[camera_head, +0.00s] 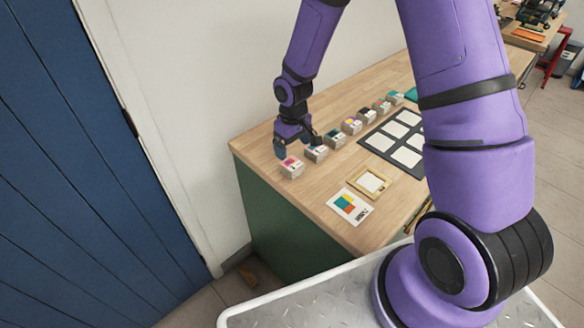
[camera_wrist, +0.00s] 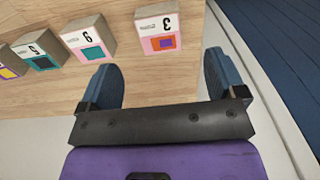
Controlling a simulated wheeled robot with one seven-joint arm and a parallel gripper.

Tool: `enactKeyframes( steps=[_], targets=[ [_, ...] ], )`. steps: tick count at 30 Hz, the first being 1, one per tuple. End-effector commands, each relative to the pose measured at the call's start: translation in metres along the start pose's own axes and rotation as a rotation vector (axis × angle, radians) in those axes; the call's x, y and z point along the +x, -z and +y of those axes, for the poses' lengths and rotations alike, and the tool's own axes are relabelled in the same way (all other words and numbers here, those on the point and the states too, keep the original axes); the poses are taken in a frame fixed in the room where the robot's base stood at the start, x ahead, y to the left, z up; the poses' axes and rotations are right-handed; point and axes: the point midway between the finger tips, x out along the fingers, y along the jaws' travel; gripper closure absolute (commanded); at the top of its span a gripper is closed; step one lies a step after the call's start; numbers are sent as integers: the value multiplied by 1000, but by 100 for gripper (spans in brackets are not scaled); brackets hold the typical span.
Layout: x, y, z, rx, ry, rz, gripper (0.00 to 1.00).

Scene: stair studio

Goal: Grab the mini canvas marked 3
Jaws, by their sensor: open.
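The mini canvas marked 3 (camera_wrist: 158,34) is a small block with a pink face, an orange and purple square and a white label. In the wrist view it lies just beyond my open fingers, roughly centred between them. In the head view I take it to be the nearest block (camera_head: 291,168) of the row, by the bench's near left corner. My gripper (camera_wrist: 160,72) is open and empty over bare wood. In the head view my gripper (camera_head: 296,143) hangs just behind that block. The label cannot be read there.
A teal-squared block marked 6 or 9 (camera_wrist: 88,40) stands close to the left in the wrist view, with more blocks beyond. The bench (camera_head: 328,188) also holds a dark board with white squares (camera_head: 377,143), a wooden frame (camera_head: 387,185) and a colour card (camera_head: 345,219).

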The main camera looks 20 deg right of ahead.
Motion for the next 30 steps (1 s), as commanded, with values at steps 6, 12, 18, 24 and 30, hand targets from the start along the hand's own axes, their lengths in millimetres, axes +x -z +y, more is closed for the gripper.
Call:
enactKeyframes(
  steps=[6,12,18,24,30],
  targets=[
    [30,0,0,-1,0,-2,11],
    [40,0,0,0,-1,0,11],
    [64,4,0,-2,0,-2,11],
    [85,5,1,0,-1,-1,11],
    [90,5,1,0,-1,0,11]
  ],
)
